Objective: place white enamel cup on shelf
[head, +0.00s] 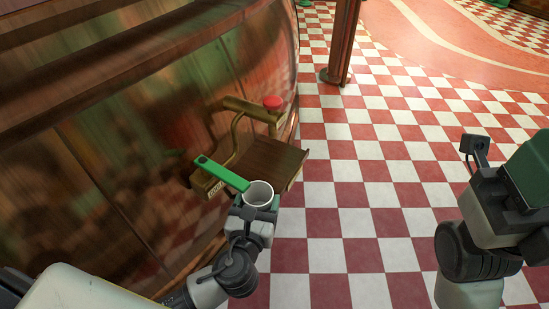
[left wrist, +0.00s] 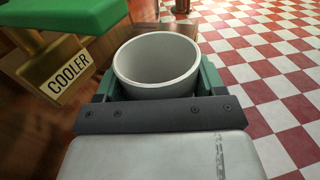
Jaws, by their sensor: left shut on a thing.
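The white enamel cup (head: 259,194) is upright between the fingers of my left gripper (head: 256,208), which is shut on it. In the left wrist view the cup (left wrist: 156,68) looks empty, with its open rim facing up. The small brown wooden shelf (head: 272,160) sticks out from the copper kettle's side. In the head view the cup is at the shelf's near edge; I cannot tell its height above the shelf. My right gripper (head: 510,185) is partly in view at the right, over the floor; its jaws are unclear.
A green lever (head: 221,173) with a plate reading COOLER (left wrist: 69,77) is close left of the cup. A red knob (head: 273,102) on a brass bracket stands behind the shelf. The large kettle (head: 140,130) fills the left. The red and white checkered floor (head: 360,200) is clear.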

